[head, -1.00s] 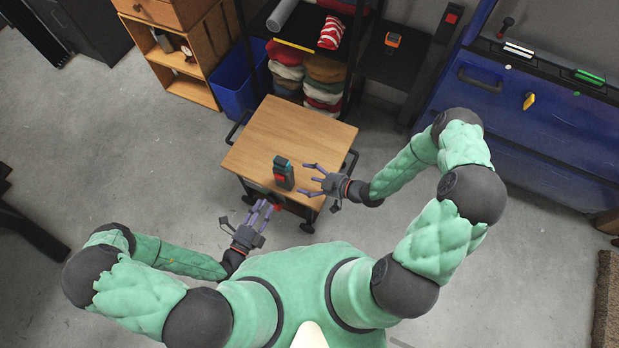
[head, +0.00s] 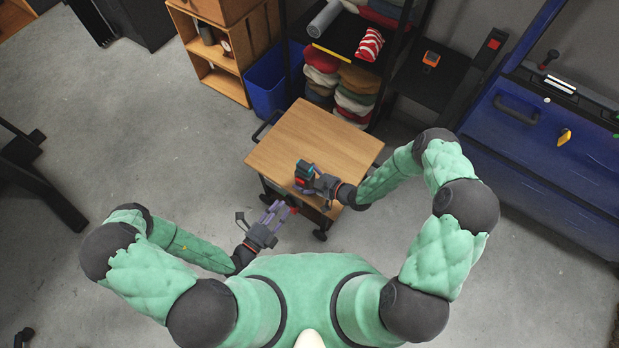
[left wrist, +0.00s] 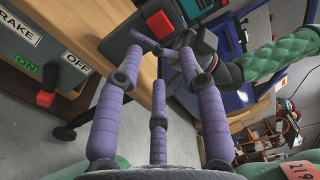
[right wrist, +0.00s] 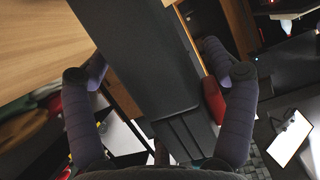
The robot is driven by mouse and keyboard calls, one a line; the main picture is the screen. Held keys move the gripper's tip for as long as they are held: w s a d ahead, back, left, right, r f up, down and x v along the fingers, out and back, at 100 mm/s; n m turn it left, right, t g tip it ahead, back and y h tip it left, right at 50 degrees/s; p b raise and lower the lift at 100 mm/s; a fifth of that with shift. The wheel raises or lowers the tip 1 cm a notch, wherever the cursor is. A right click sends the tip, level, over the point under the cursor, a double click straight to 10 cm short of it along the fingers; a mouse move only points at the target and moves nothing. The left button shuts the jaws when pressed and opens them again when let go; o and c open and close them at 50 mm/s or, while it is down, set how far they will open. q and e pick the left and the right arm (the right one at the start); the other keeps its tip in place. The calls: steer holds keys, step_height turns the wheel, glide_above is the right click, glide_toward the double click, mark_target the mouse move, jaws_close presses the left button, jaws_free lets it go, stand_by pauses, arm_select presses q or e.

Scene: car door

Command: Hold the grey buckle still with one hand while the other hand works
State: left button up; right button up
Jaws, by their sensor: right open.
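The dark grey buckle (head: 304,170), with a red button and a teal part, stands upright near the front edge of the wooden cart top (head: 310,130). My right gripper (head: 312,184) is at the buckle from the right, fingers apart. In the right wrist view, the buckle's dark body (right wrist: 135,50) lies between the open fingers (right wrist: 160,68); firm contact cannot be told. My left gripper (head: 279,211) is open and empty in front of the cart, below the buckle. The left wrist view shows the buckle (left wrist: 130,40) beyond its spread fingers (left wrist: 160,52).
A shelf of folded cloths (head: 340,85) and a blue bin (head: 268,85) stand behind. The cart top behind the buckle is clear.

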steer(key=c, duration=1.5)
arm_select(q)
jaws_close()
